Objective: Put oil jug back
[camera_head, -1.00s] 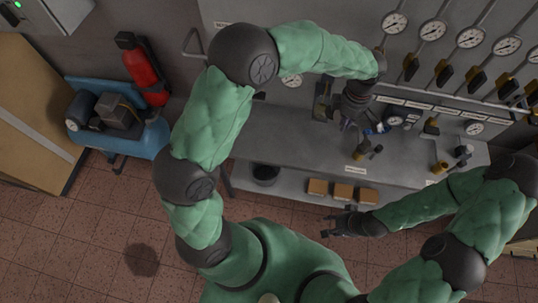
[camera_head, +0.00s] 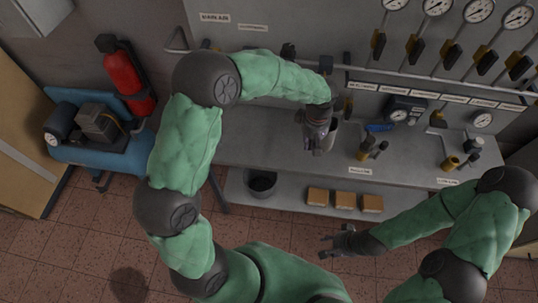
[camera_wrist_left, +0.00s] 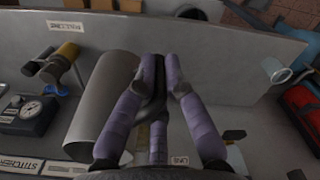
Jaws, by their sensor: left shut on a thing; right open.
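The oil jug, a plain grey cylinder (camera_wrist_left: 105,95), shows beside my left gripper's fingers in the left wrist view. My left gripper (camera_wrist_left: 165,75) is shut on it, apparently by a dark handle on its side. In the head view my left gripper (camera_head: 317,146) hangs over the grey bench (camera_head: 255,140), and a grey part of the jug (camera_head: 334,132) shows at its right, mostly hidden. I cannot tell whether the jug touches the bench. My right gripper (camera_head: 328,240) is open and empty in front of the bench's lower shelf.
Brass-and-dark fittings (camera_head: 367,150), a gauge box (camera_head: 402,111) and a blue item (camera_head: 380,127) stand on the bench to the right. Gauges and valves line the wall behind. Cardboard boxes (camera_head: 345,200) and a dark bucket (camera_head: 262,184) sit below. The bench's left part looks clear.

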